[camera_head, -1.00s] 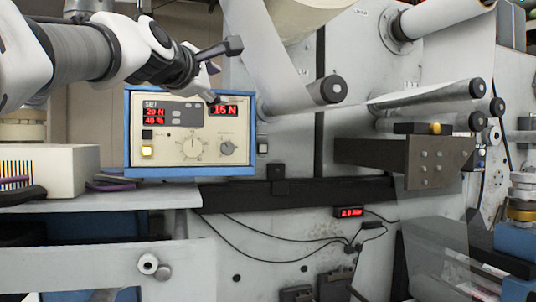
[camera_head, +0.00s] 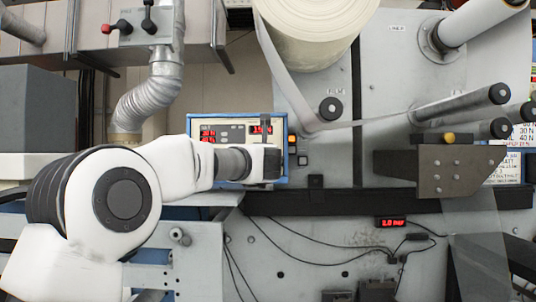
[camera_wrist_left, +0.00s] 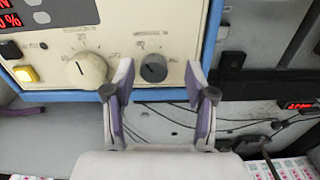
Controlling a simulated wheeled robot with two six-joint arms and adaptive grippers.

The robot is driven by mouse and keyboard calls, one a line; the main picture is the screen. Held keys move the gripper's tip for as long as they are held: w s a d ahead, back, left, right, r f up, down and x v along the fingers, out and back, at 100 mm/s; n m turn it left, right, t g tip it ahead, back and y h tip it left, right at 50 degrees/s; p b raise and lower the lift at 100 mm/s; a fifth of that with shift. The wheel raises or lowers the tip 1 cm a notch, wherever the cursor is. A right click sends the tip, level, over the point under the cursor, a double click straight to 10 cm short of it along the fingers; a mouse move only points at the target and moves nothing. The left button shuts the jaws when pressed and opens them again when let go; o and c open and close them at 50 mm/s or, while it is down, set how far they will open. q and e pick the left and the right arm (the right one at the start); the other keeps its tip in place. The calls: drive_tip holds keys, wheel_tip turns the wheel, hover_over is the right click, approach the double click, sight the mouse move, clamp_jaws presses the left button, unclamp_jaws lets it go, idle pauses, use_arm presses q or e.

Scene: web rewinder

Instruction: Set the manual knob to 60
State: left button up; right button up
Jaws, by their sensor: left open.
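The control box (camera_head: 193,122) has a cream face with a blue frame; my left arm hides much of it in the head view. In the left wrist view its face shows a small dark grey knob (camera_wrist_left: 153,68) on a printed dial and a larger cream knob (camera_wrist_left: 86,69) to its left. The labels are too blurred to tell which is the manual knob. My left gripper (camera_wrist_left: 159,70) is open, its fingertips on either side of the grey knob in the picture. Contact cannot be told. In the head view the gripper (camera_head: 267,163) is before the box's right part.
A lit yellow button (camera_wrist_left: 26,75) sits left of the cream knob. A dark metal bracket (camera_head: 430,171) juts out to the right. Cables (camera_head: 310,263) hang below the box on the machine.

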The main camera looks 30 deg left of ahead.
use_arm(q)
drive_tip(key=shift+w+a+f, duration=0.15)
drive_tip(key=shift+a, duration=0.55)
drive_tip(key=c, duration=0.5)
drive_tip(key=shift+d, duration=0.25)
clamp_jaws()
drive_tip(key=shift+m, duration=0.3)
